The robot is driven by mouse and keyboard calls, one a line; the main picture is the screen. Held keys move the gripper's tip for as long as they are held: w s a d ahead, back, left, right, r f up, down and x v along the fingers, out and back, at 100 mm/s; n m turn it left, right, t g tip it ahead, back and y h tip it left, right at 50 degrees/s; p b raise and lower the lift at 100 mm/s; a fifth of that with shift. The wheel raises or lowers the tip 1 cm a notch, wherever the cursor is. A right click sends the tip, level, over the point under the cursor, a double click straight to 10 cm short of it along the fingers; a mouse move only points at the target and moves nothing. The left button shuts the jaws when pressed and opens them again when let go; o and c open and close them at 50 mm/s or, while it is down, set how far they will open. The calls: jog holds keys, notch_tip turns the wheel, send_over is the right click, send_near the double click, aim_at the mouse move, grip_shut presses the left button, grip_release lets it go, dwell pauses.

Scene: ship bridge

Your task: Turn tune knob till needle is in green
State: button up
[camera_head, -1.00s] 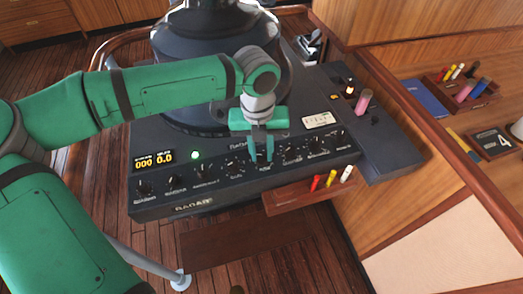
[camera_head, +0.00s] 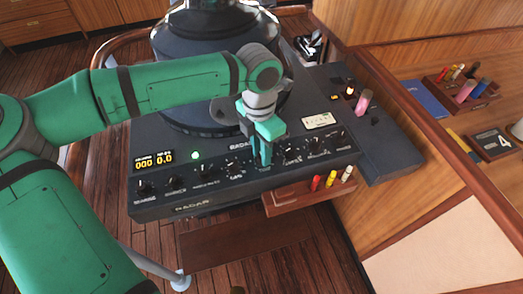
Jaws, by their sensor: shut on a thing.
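My gripper (camera_head: 264,160) points down at the sloped front of the dark radar console (camera_head: 160,208). It is shut on a knob in the row, just right of the middle, and its fingers hide most of that knob. The knob's label cannot be read, so I cannot tell from the lettering that it is the tune knob. A small white meter (camera_head: 318,121) sits on the console top, right of my gripper. Its needle and any green zone are too small to make out.
Other black knobs (camera_head: 206,171) stand close on both sides of my gripper. A green lamp (camera_head: 195,155) and a yellow digital display (camera_head: 154,161) are at left. A wooden tray (camera_head: 290,200) with red, yellow and white markers juts out below the console at right.

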jog(key=m, duration=0.3)
jog(key=shift+a+m, duration=0.15)
jog(key=shift+m, duration=0.15)
grip_shut()
grip_release()
jog(key=m, duration=0.5)
jog(key=shift+m+y, duration=0.3)
jog(key=m, duration=0.4)
jog(key=shift+m, duration=2.4)
jog(key=o, duration=1.1)
jog(key=shift+w, duration=0.1)
jog(key=shift+c, duration=0.2)
